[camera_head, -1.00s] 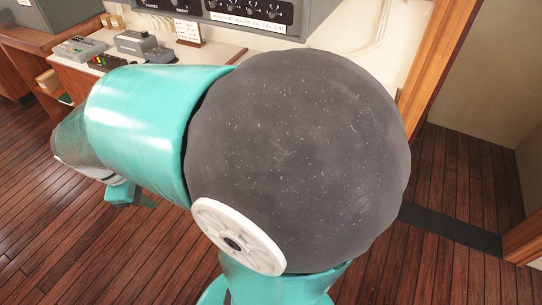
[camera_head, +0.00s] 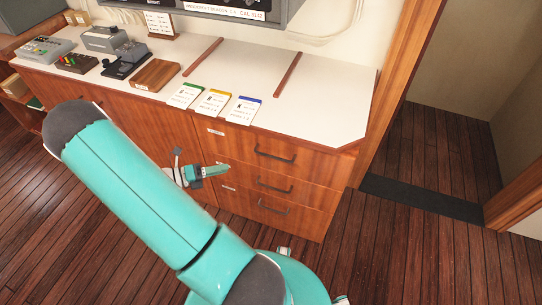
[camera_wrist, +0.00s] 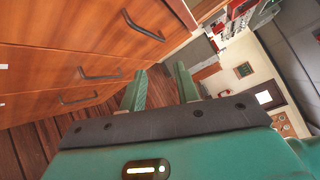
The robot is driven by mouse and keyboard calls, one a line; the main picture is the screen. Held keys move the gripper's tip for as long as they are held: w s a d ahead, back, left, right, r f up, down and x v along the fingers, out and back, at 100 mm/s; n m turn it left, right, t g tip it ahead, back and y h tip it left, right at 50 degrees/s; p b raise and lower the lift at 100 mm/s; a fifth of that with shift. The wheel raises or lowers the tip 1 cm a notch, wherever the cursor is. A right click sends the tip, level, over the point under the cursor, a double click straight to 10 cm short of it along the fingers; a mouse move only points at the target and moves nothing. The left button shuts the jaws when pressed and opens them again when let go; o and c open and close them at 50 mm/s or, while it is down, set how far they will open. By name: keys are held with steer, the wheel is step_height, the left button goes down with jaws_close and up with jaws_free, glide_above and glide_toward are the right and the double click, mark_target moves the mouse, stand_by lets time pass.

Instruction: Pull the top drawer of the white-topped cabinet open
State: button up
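The white-topped cabinet (camera_head: 335,110) stands beyond my arm in the head view. Its wooden top drawer (camera_head: 235,145) is shut, flush with the front, with a dark bar handle (camera_head: 275,155). My gripper (camera_head: 212,172) is in front of the cabinet, left of the handles and slightly lower than the top one. In the wrist view its two green fingers (camera_wrist: 161,72) are apart with nothing between them. It appears clear of the handle.
Two lower drawers have handles, the middle one (camera_head: 273,186) and the bottom one (camera_head: 273,208). A doorway opens at right. The wooden floor in front is clear.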

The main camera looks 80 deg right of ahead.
mark_target(272, 156)
steer(key=s+d+f+n+g+h, duration=0.1)
steer(key=s+d+f+n+h, duration=0.2)
steer(key=s+d+f+n, duration=0.15)
steer(key=shift+n, duration=0.25)
steer(key=x, duration=1.2)
steer(key=shift+s+f, duration=0.1)
steer(key=shift+s, duration=0.15)
steer(key=shift+c, duration=0.2)
jaws_close()
